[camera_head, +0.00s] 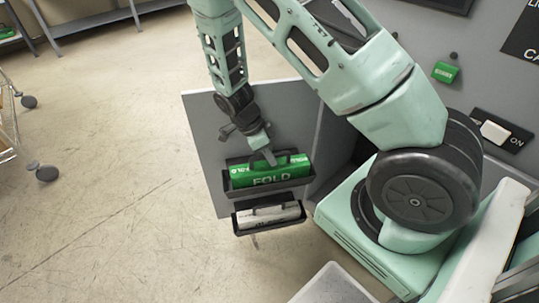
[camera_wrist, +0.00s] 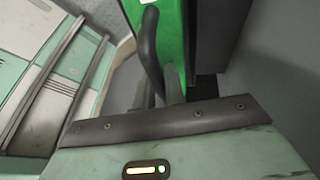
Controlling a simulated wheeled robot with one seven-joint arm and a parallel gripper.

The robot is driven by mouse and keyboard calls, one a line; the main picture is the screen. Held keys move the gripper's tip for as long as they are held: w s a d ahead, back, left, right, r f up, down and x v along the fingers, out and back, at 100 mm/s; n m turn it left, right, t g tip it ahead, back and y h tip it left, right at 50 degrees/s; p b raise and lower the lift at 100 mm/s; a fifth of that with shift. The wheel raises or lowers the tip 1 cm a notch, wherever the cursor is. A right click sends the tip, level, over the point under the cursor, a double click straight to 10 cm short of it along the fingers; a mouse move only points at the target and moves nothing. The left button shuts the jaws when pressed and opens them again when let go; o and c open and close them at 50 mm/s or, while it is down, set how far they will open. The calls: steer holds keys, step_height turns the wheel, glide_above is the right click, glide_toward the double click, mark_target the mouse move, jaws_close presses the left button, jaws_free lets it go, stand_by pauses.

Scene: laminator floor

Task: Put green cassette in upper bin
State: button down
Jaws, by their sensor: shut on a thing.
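The green cassette (camera_head: 270,171), marked FOLD, sits in or just at the dark upper bin (camera_head: 270,189) on the grey panel. The bin's front hides its lower part, so I cannot tell whether it rests on the bottom. My gripper (camera_head: 270,157) is above it, shut on its dark handle. In the wrist view the green cassette (camera_wrist: 172,35) and its curved handle (camera_wrist: 149,52) are close to my gripper's fingers (camera_wrist: 173,88). A dark wall, probably the bin's, stands beside the cassette there.
A lower bin (camera_head: 270,228) holds a white cassette (camera_head: 268,214). A grey panel (camera_head: 205,130) stands behind the bins. A green tag (camera_head: 445,72) and an ON switch (camera_head: 494,132) are on the machine at right. A wheeled cart (camera_head: 8,130) stands at left; floor between is clear.

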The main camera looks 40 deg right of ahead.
steer(key=c, duration=1.4)
jaws_free()
steer(key=shift+f, duration=0.2)
steer(key=shift+o, duration=0.2)
steer(key=p+v, duration=0.2)
steer(key=v, duration=1.5)
steer(key=shift+r, duration=0.2)
steer(key=shift+w+a, duration=0.1)
steer(key=s+a+r+n+t+y+p, duration=0.1)
steer(key=s+a+r+n+p, duration=0.5)
steer(key=n, duration=0.9)
steer(key=s+a+r+n+t+y+p, duration=0.2)
steer(key=s+a+r+n+p, duration=0.4)
steer(key=s+a+r+n, duration=0.6)
steer(key=shift+s+r+n+t+y, duration=0.3)
steer(key=shift+s+r+n+t, duration=0.2)
steer(key=shift+s+r+n, duration=1.75)
